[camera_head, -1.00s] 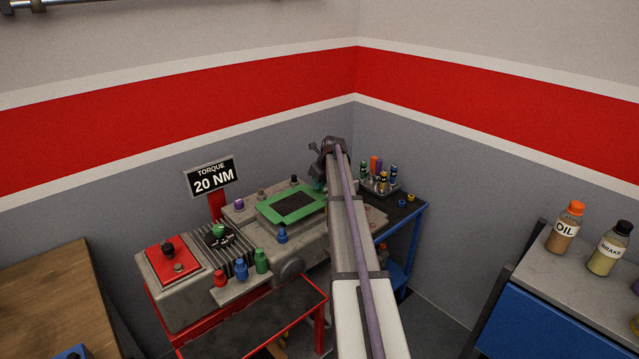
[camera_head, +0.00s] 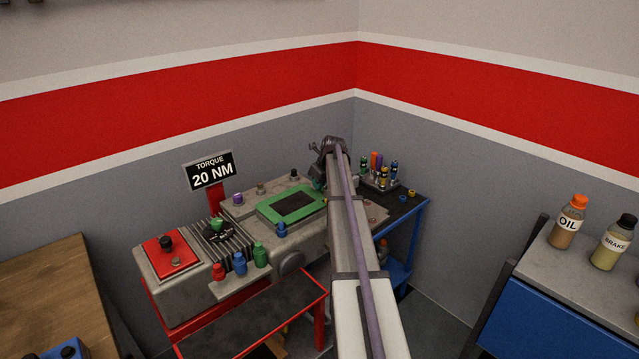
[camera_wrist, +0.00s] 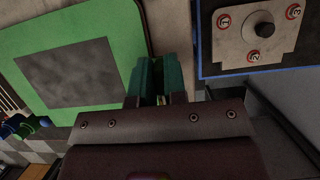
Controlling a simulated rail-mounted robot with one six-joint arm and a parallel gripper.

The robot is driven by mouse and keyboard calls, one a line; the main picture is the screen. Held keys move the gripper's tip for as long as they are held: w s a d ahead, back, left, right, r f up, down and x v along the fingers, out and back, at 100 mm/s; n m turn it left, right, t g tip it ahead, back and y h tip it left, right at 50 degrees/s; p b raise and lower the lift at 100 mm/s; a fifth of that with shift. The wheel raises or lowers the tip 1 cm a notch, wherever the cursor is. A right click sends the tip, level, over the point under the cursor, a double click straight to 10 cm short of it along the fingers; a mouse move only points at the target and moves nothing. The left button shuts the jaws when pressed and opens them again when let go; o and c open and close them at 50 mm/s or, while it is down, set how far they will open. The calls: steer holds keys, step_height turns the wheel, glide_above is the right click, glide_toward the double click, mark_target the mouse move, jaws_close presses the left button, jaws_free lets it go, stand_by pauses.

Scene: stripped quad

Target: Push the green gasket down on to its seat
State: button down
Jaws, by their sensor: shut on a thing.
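The green gasket (camera_head: 268,209) is a flat rectangular frame around a dark opening. It lies level over the top of the grey engine block (camera_head: 318,240) in the head view; whether it touches the block cannot be told. In the wrist view the gasket (camera_wrist: 128,30) fills the upper left. My gripper (camera_wrist: 158,75) has dark teal fingers, close together at the gasket's right edge. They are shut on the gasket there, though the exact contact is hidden. In the head view my arm covers the right part of the block and most of the gripper.
Several coloured bolts, including a blue one (camera_head: 281,230), stand around the gasket. A torque sign (camera_head: 210,170) rises behind the block. A tool holder (camera_head: 381,182) stands on the blue-edged bench to the right. A red-rimmed tray (camera_head: 250,312) lies in front.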

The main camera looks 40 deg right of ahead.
steer(key=shift+f+b, duration=0.5)
steer(key=shift+f, duration=0.1)
steer(key=c, duration=1.1)
jaws_free()
steer(key=p+v, duration=1)
steer(key=shift+r, duration=0.4)
steer(key=shift+s, duration=0.1)
